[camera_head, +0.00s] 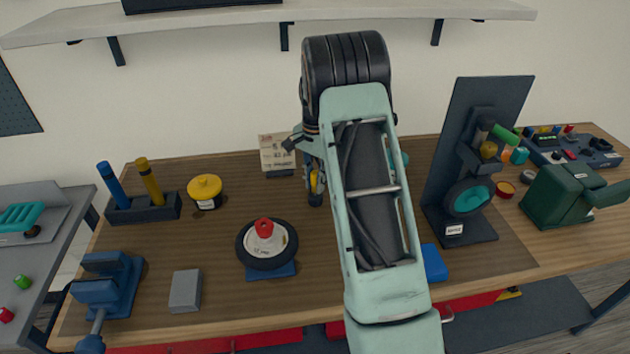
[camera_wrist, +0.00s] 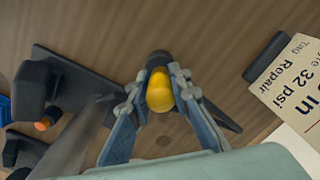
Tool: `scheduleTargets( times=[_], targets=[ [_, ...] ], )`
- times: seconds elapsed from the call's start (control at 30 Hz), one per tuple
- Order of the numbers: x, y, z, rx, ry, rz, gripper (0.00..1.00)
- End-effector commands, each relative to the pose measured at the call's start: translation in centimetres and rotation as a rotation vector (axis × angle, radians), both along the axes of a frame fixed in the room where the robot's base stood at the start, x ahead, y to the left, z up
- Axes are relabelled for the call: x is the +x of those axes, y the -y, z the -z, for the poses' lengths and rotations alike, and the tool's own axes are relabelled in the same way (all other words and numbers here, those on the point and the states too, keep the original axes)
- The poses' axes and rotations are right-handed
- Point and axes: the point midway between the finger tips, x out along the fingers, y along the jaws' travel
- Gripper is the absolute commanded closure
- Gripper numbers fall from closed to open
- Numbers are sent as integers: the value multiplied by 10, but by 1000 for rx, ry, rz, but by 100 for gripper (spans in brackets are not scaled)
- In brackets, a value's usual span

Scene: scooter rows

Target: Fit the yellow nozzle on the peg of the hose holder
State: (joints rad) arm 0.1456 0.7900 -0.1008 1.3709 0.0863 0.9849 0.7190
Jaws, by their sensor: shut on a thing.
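The yellow nozzle (camera_wrist: 160,90) is between the two fingers of my gripper (camera_wrist: 158,95) in the wrist view. My gripper is shut on it, and a dark end shows just beyond the yellow part. In the head view my gripper (camera_head: 315,180) is small beside my arm, with a bit of the yellow nozzle (camera_head: 314,183) showing above the middle of the bench. A dark stand (camera_wrist: 85,78) with upright parts and an orange tip is left of my gripper in the wrist view. It may be the hose holder. My arm hides much of that area in the head view.
A repair card (camera_head: 277,153) stands left of my gripper. A wheel with a red cap (camera_head: 266,243) lies on the wooden bench (camera_head: 220,235). A tall dark stand (camera_head: 470,155) rises right of my arm. A blue block (camera_head: 433,263) lies near the front. A shelf (camera_head: 220,22) runs above.

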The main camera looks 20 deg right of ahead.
Motion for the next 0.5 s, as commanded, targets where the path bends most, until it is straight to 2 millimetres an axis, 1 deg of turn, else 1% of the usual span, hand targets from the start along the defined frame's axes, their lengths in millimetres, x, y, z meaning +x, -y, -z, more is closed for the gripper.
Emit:
scheduleTargets(
  times=[0.5],
  targets=[
    [0, 0, 14, -1, 1, 0, 100]
  ],
)
